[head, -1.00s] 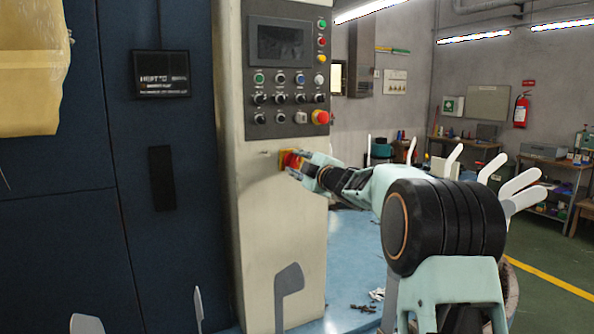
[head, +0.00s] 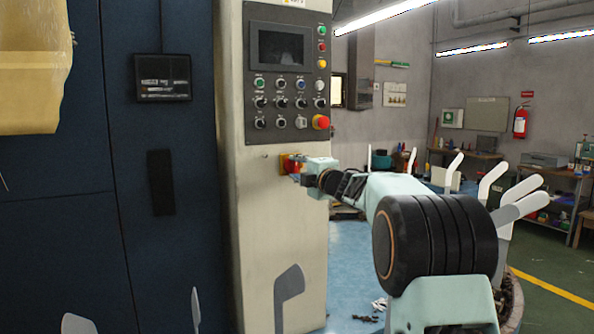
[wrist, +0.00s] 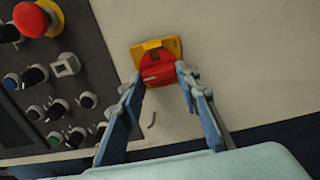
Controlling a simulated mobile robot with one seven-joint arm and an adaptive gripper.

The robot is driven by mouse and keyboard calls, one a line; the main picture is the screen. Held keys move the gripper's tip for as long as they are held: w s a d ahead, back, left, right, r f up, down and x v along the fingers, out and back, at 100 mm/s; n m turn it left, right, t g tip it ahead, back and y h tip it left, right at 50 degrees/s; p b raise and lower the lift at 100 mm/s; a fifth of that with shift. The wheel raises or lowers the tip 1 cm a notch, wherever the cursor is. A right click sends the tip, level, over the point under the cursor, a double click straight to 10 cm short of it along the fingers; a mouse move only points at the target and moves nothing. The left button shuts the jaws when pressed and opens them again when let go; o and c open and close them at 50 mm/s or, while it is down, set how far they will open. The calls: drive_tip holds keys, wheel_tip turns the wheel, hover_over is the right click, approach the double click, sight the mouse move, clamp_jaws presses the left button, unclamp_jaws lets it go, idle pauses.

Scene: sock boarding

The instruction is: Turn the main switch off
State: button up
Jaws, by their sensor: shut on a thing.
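The main switch is a red rotary knob (wrist: 156,66) on a yellow plate (wrist: 172,45), mounted on the cream machine cabinet below the control panel. In the head view the switch (head: 286,163) is partly covered by my gripper (head: 298,172). In the wrist view my gripper (wrist: 160,82) has one finger on each side of the red knob and is shut on it. The knob's handle looks tilted in the wrist view. Its position marks are too small to read.
The dark control panel (head: 258,90) with several buttons and a red emergency stop (head: 320,122) sits just above the switch. White paddle-shaped boards stand at the right (head: 493,180) and the front (head: 289,281). A dark blue cabinet (head: 60,240) is at the left.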

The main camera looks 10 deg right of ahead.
drive_tip(key=o, duration=1.2)
drive_tip(key=shift+c, duration=0.2)
drive_tip(key=v, duration=1.2)
drive_tip(key=shift+r, duration=0.1)
